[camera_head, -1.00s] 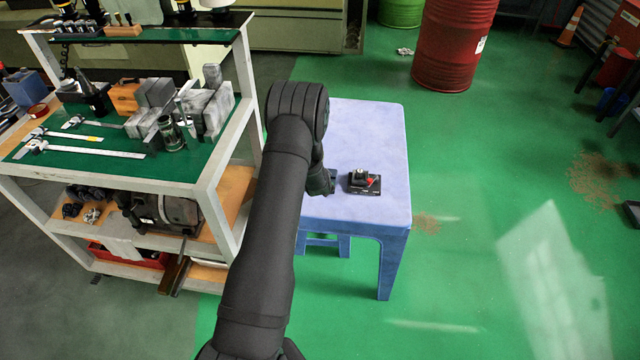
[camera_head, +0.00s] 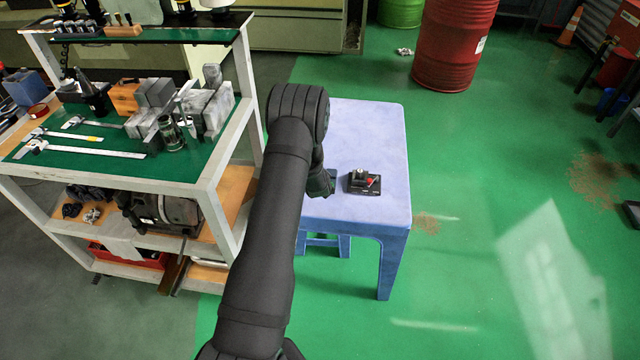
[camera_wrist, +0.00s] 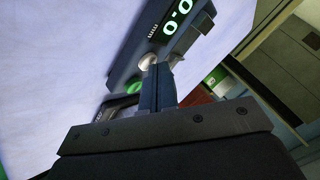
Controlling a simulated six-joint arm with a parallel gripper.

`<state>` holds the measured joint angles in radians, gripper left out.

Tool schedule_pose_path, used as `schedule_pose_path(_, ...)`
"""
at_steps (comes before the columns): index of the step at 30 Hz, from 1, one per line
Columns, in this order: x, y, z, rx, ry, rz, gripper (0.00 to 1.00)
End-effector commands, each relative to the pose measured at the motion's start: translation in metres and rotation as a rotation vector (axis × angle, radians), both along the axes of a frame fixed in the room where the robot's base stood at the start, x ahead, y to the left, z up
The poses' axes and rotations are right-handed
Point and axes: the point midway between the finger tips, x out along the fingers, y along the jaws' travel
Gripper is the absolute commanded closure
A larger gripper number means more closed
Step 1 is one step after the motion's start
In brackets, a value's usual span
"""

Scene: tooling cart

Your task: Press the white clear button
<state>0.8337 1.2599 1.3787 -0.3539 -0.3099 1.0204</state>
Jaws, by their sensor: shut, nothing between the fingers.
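The white button (camera_wrist: 148,61) shows in the wrist view on a dark device (camera_wrist: 126,75), between a green digit display (camera_wrist: 176,20) and a green button (camera_wrist: 134,87). My gripper (camera_wrist: 158,68) is shut and empty. Its fingertips are right beside the white button and overlap its edge in the picture; I cannot tell whether they touch it. In the head view my gripper (camera_head: 326,184) is low over the table, partly hidden by my arm, just left of a small black box (camera_head: 362,190). The white button is not clear in that view.
The box stands on a pale blue table (camera_head: 375,130) with free room around it. A red lever (camera_head: 372,181) is on the box. A tool cart (camera_head: 190,165) with blocks and calipers stands close to the left of my arm.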

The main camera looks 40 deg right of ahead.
Motion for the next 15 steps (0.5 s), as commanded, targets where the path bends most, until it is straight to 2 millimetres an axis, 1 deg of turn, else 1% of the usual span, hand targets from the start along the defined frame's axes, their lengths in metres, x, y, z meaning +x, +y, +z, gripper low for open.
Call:
schedule_pose_path(10, -0.0001, 0.0002, -0.0007, 0.001, 0.001, 0.0, 1.0)
schedule_pose_path(15, 0.0, 0.0, 0.0047, 0.0, 0.0, 0.0, 1.0)
